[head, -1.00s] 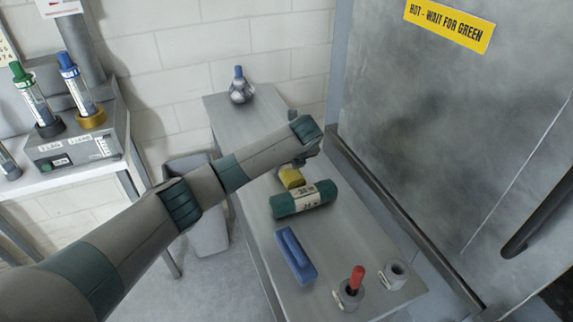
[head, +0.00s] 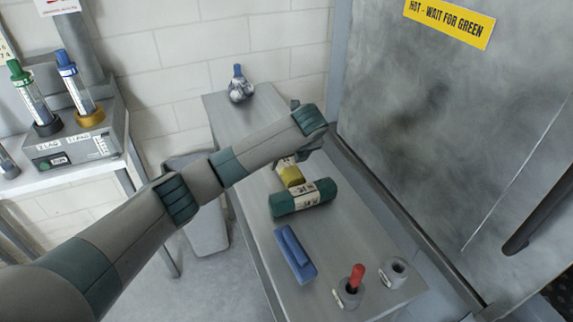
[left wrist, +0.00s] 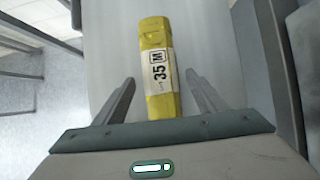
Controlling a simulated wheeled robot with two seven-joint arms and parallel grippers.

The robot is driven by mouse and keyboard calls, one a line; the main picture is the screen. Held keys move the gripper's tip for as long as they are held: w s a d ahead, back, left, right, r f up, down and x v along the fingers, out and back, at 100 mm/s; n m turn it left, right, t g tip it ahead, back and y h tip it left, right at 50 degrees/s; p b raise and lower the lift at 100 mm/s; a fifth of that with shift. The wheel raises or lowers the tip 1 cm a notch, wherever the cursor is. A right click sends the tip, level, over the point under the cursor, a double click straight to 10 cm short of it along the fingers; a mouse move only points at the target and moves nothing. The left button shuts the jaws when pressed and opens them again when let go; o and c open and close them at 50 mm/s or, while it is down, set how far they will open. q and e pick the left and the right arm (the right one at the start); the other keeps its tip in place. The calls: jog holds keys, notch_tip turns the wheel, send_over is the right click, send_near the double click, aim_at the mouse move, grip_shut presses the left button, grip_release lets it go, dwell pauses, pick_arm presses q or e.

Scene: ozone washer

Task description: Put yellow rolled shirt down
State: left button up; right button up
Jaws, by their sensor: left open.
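The yellow rolled shirt (head: 291,175) lies on the grey metal table, just behind the green rolled shirt (head: 304,199); my arm hides part of it in the head view. In the left wrist view the yellow rolled shirt (left wrist: 157,75) shows with its white label band, marked 35 and M. My left gripper (left wrist: 160,95) is open, with one finger on each side of the yellow roll and a gap to both. In the head view the left gripper (head: 295,158) is mostly hidden behind its own wrist. My right gripper is not in view.
A large metal door (head: 440,120) stands close on the right. A bin (head: 206,225) stands left.

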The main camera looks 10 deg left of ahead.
pick_arm(q)
jog(key=b+v, duration=0.1)
jog(key=v, duration=0.7)
dwell(1.4)
